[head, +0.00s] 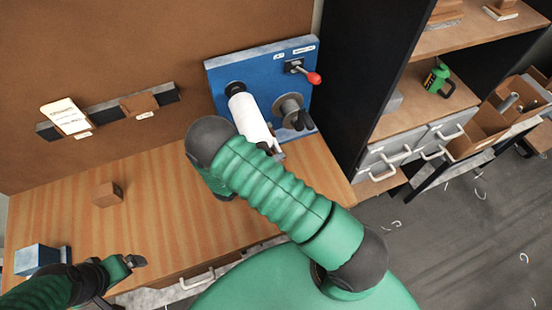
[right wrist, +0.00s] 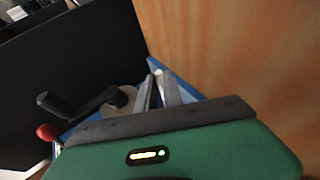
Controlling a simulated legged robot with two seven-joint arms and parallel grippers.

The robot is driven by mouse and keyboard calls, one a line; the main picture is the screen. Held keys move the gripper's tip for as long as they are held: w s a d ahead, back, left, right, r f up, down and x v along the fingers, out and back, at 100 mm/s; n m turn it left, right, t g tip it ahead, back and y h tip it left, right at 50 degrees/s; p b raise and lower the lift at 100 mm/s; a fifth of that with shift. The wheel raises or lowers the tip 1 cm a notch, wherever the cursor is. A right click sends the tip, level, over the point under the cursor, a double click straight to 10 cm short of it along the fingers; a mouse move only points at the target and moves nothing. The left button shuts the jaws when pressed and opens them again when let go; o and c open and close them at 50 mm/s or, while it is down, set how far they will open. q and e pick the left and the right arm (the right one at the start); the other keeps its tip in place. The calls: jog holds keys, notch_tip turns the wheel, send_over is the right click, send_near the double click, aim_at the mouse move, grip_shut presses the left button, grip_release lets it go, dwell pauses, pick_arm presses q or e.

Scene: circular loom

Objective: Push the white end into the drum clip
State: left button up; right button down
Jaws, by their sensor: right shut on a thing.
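A white roll (head: 249,118) sits on the blue panel (head: 225,75) at the back of the bench. Right of it is a grey drum (head: 289,108) with a black crank; the drum (right wrist: 122,98) and crank also show in the right wrist view. I cannot make out the clip. My right gripper (head: 272,149) is just below the roll, left of and below the drum. Its fingers (right wrist: 164,88) are shut, apparently on the white end, which is mostly hidden between them. My left gripper (head: 130,262) is low over the bench's front left, its jaws too small to judge.
A red-knobbed lever (head: 312,77) sticks out above the drum. A brown block (head: 107,194) and a blue box (head: 38,259) are on the bench (head: 160,220). A black cabinet side (head: 340,80) stands close right of the panel. The middle of the bench is clear.

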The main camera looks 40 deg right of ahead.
jog(key=shift+w, duration=0.1)
jog(key=shift+w+d+b, duration=0.2)
jog(key=shift+w+d, duration=0.05)
jog(key=shift+w, duration=0.4)
jog(key=shift+w+d+b, duration=0.15)
jog(key=shift+w+d, duration=0.05)
jog(key=shift+w, duration=0.4)
jog(key=c, duration=1.4)
grip_release()
jog(key=b+v, duration=0.3)
jog(key=v, duration=1.4)
jog(key=shift+w, duration=0.15)
jog(key=shift+f, duration=0.1)
